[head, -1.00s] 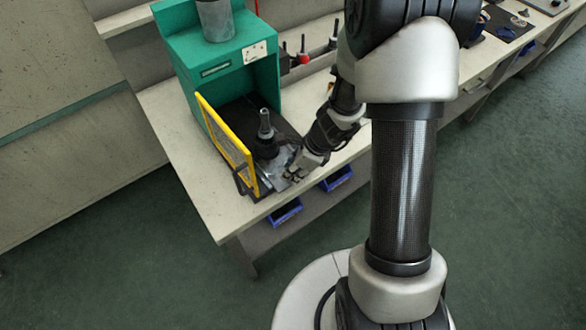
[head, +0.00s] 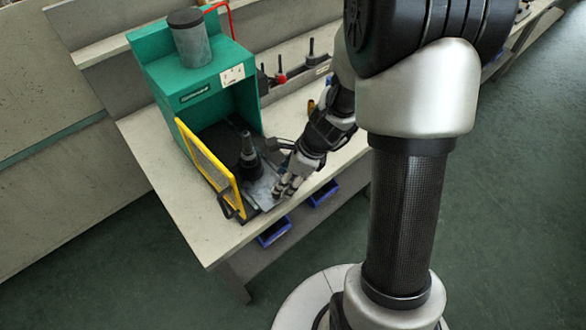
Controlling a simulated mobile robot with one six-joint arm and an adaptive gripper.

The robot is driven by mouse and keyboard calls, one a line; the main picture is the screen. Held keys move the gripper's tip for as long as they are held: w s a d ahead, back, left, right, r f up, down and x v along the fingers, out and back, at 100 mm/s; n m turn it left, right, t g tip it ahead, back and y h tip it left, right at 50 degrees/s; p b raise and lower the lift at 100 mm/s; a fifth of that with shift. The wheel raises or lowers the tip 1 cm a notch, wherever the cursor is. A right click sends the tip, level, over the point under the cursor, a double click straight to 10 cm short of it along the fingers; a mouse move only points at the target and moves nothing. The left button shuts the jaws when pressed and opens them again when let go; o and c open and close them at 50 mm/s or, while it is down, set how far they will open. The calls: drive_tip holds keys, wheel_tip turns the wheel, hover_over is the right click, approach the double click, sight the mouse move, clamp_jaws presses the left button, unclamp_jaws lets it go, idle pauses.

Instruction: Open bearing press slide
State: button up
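The green bearing press (head: 185,85) stands on the bench, with its yellow-framed guard (head: 207,165) swung out along the left side of its opening. The grey metal slide plate (head: 262,187) shows at the front of the press, partly hidden by my gripper. A dark stepped post (head: 248,155) stands upright just behind the plate. My gripper (head: 281,189) is low at the plate's right front corner, with its fingers pointing down and forward. The fingers are small here. I cannot tell whether they touch the plate or hold anything.
The bench top (head: 185,215) is clear left of the press. Two blue bins (head: 274,232) sit under the front edge. Dark upright tools and a red knob (head: 281,77) stand behind, right of the press. Green floor is open in front.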

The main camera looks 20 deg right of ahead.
drive_tip(key=v, duration=0.5)
drive_tip(key=shift+d+r, duration=0.15)
drive_tip(key=shift+r, duration=0.2)
drive_tip(key=s+a+r+n+h, duration=0.1)
drive_tip(key=s+a+r+n, duration=0.25)
drive_tip(key=r+n, duration=0.25)
drive_tip(key=s+a+r+n, duration=0.2)
drive_tip(key=s+r+n, duration=0.2)
drive_tip(key=r+n, duration=0.15)
drive_tip(key=s+d+r+n+t+h, duration=0.1)
drive_tip(key=s+r+n+t+h, duration=0.1)
drive_tip(key=s+r+n, duration=0.3)
drive_tip(key=s+n, duration=0.4)
drive_tip(key=n, duration=0.4)
drive_tip(key=shift+s+r+h, duration=0.25)
drive_tip(key=shift+s+h, duration=0.1)
drive_tip(key=shift+h, duration=0.05)
